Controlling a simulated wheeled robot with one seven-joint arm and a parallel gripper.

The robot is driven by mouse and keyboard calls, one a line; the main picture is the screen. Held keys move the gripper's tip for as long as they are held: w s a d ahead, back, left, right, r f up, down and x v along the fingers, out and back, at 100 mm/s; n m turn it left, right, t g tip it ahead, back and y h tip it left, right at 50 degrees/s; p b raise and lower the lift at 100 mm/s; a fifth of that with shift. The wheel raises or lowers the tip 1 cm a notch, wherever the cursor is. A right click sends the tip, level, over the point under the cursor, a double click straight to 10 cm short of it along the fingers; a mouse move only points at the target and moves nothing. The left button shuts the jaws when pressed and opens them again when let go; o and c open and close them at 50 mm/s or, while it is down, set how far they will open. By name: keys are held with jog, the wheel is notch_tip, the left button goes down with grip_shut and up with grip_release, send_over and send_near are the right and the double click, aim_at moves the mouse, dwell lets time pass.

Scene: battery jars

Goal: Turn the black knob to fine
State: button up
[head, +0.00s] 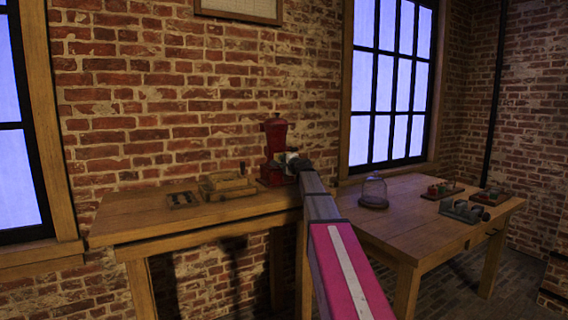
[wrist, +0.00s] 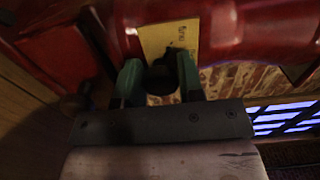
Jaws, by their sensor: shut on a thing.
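The black knob (wrist: 162,80) shows in the wrist view, in front of a yellow label plate (wrist: 155,38) on a red machine (wrist: 235,32). In the head view the red machine (head: 275,136) stands at the right end of the left wooden table. My arm hides the knob and most of the gripper there.
The left table (head: 130,217) also carries a wooden block-like object (head: 228,187) and a small dark tray (head: 183,200). The right table (head: 410,215) holds a glass dome (head: 374,192) and several small devices. A brick wall stands close behind the machine.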

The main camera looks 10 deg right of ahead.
dwell(0.3)
jog(key=o, duration=0.9)
jog(key=shift+s+f, duration=0.1)
jog(key=shift+s, duration=0.05)
